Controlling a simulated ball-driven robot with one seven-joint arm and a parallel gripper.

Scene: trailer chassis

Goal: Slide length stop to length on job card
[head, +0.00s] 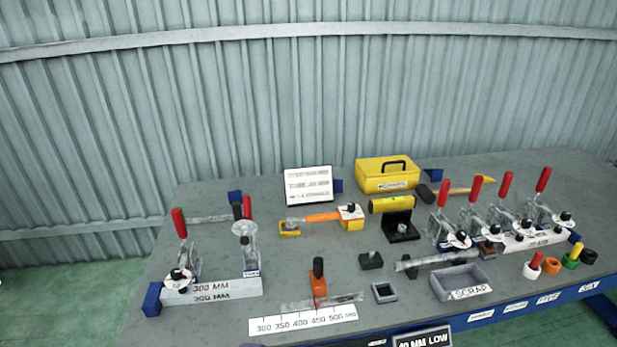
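The length stop (319,288) is an orange block with an upright black knob, standing on a grey rail (345,299) near the front edge of the bench. In front of it lies a white scale (303,321) marked 300, 350, 400, 450 and 500. The stop appears roughly behind the 450 label, but its exact reading cannot be told. The job card (308,186) is a white board with dark lines of text, standing at the back middle; its text is too small to read. My gripper does not show.
Red-handled clamps stand at left (181,224) and right (505,186). A yellow toolbox (388,180), an orange tool (322,217) and a black bracket (403,228) lie behind the stop. A grey scrap tray (442,285) is to its right.

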